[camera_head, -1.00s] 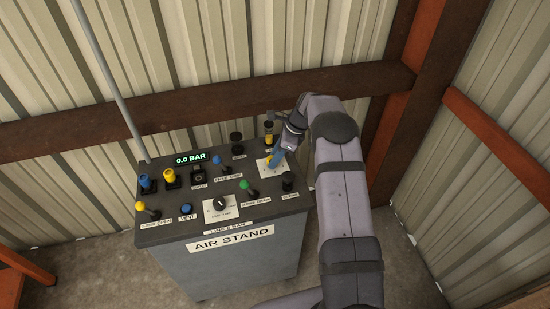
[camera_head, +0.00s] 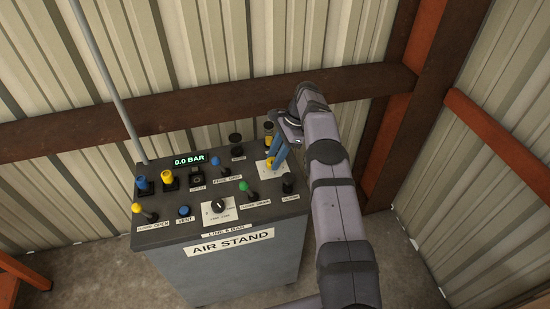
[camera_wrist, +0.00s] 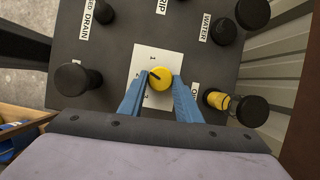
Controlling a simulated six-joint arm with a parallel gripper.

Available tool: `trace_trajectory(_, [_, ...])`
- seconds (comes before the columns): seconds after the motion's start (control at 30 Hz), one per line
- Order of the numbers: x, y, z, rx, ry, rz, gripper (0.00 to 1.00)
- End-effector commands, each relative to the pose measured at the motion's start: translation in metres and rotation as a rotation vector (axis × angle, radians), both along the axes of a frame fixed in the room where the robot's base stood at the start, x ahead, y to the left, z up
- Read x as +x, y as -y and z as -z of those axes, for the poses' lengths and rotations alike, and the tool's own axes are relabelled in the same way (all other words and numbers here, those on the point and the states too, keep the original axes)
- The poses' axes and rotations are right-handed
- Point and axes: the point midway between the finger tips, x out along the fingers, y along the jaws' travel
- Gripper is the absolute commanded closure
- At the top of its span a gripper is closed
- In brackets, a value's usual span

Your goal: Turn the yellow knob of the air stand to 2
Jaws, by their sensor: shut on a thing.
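The air stand (camera_head: 225,262) is a grey box with a dark sloping top. Its yellow knob (camera_wrist: 159,79) sits on a white plate (camera_wrist: 150,60) marked 1, 2 and 3 in the wrist view. The knob's dark pointer line aims left and slightly up, near the 2 and a little toward the 1. My gripper (camera_wrist: 160,80) has its two blue fingers on either side of the knob, shut on it. In the head view, the knob (camera_head: 267,165) shows beside the fingertips of my gripper (camera_head: 274,163).
A black-capped yellow fitting (camera_wrist: 236,107) stands close right of my fingers in the wrist view. Black knobs (camera_wrist: 75,79) stand to the left. The display (camera_head: 189,160) reads 0.0 BAR.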

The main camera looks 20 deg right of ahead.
Motion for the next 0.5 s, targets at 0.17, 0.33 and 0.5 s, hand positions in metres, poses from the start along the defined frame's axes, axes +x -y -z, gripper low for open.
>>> trace_trajectory(0.17, [0.0003, 0.0001, -0.0007, 0.0, 0.001, -0.009, 0.92])
trace_trajectory(0.33, [0.0002, 0.0, -0.0009, 0.0, 0.001, -0.009, 0.92])
trace_trajectory(0.5, [0.0002, 0.0, -0.0009, 0.0, 0.0, -0.009, 0.65])
